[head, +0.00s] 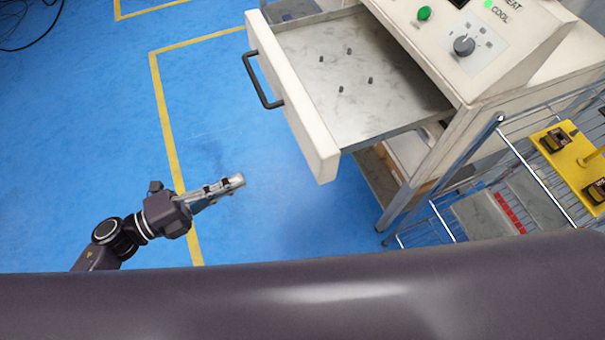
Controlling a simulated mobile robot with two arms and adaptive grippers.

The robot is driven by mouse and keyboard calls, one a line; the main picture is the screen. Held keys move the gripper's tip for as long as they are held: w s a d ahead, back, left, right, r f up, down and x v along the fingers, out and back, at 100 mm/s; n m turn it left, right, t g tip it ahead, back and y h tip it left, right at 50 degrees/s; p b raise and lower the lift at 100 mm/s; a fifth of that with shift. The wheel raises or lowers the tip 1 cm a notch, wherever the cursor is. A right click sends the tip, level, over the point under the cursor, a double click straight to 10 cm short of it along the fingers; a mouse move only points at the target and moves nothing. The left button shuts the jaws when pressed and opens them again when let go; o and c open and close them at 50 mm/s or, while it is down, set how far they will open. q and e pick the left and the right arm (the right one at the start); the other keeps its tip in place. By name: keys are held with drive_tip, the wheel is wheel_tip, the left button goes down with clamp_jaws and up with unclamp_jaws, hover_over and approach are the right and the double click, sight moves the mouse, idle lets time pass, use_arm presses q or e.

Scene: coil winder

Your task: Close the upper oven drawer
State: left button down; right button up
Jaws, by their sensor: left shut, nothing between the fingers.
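The upper oven drawer (345,75) is pulled out of the cream oven (470,75). Its tray is grey metal with several small dark pegs standing on it. Its cream front panel (292,100) faces left and carries a black bar handle (258,82). My left gripper (238,180) is shut and empty, out over the blue floor. It appears in the picture below the handle and left of the panel's near end, apart from both. My right gripper is not in view.
A wire rack (500,190) with a yellow fixture (570,160) stands at the right, close to the oven. The oven's sloped panel has a green button (424,13) and a knob (464,46). Blue floor with yellow lines is clear left of the drawer. Black cables lie at top left.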

sight(314, 163)
use_arm(q)
drive_tip(key=d+p, duration=0.1)
drive_tip(key=d, duration=0.3)
drive_tip(key=w+d+r+m+g+p, duration=0.1)
drive_tip(key=d, duration=0.4)
drive_tip(key=d+m+p, duration=0.1)
drive_tip(key=d+p, duration=0.1)
drive_tip(key=d, duration=0.2)
drive_tip(key=shift+w+d+r+g+h, duration=0.35)
drive_tip(key=shift+w+g+h, duration=0.05)
drive_tip(key=shift+w+d+f, duration=0.1)
drive_tip(key=shift+d, duration=0.35)
